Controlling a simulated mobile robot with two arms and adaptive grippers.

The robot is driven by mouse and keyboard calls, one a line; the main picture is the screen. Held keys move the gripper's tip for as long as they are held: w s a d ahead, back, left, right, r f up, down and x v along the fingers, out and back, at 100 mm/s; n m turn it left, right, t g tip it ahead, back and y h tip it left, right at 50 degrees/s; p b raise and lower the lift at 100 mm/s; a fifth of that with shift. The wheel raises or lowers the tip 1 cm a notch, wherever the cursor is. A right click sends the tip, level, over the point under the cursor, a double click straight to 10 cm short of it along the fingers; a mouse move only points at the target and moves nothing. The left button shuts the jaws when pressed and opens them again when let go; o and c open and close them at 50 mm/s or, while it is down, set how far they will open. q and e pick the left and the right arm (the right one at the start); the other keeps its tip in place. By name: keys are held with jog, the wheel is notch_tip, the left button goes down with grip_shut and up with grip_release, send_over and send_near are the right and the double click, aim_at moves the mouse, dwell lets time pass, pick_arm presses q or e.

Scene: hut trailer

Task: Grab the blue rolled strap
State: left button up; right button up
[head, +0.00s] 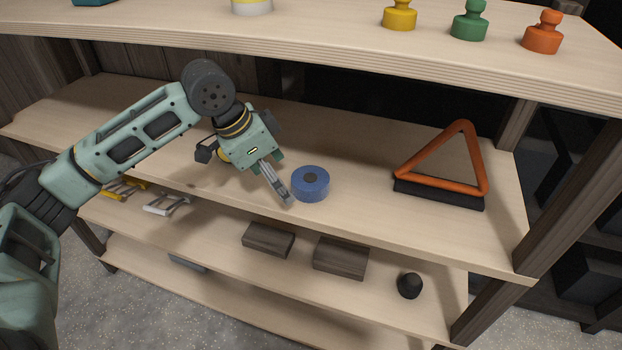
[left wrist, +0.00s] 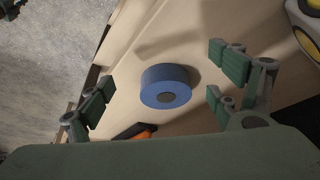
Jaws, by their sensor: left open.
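The blue rolled strap (head: 311,185) lies flat on the middle shelf near its front edge, a round roll with a dark centre. My left gripper (head: 287,200) is just left of the roll in the head view, pointing down and to the right. In the left wrist view the roll (left wrist: 166,86) sits ahead, between the spread fingers of my open left gripper (left wrist: 158,95). The fingers show no contact with the roll in that view. My right gripper is not in either view.
An orange triangle on a black base (head: 438,190) stands to the right on the same shelf (head: 370,225). The top shelf (head: 330,40) overhangs the back. Dark blocks (head: 341,257) lie on a lower shelf. Open shelf separates the roll and triangle.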

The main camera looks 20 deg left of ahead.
aim_at(309, 179)
pick_arm(q)
jog(key=shift+w+d, duration=0.5)
jog(key=shift+d, duration=0.1)
jog(key=shift+w+d, duration=0.2)
jog(key=shift+w, duration=0.1)
jog(key=shift+w+d+f, duration=0.1)
jog(key=shift+w+d, duration=0.05)
jog(key=shift+w, duration=0.05)
jog(key=w+d, duration=0.1)
jog(key=w+d+p, duration=0.1)
jog(key=shift+w+d, duration=0.15)
jog(key=shift+d, duration=0.15)
jog(key=shift+x, duration=1.2)
jog(key=shift+f, duration=0.25)
jog(key=shift+c, duration=0.2)
jog(key=c, duration=1.3)
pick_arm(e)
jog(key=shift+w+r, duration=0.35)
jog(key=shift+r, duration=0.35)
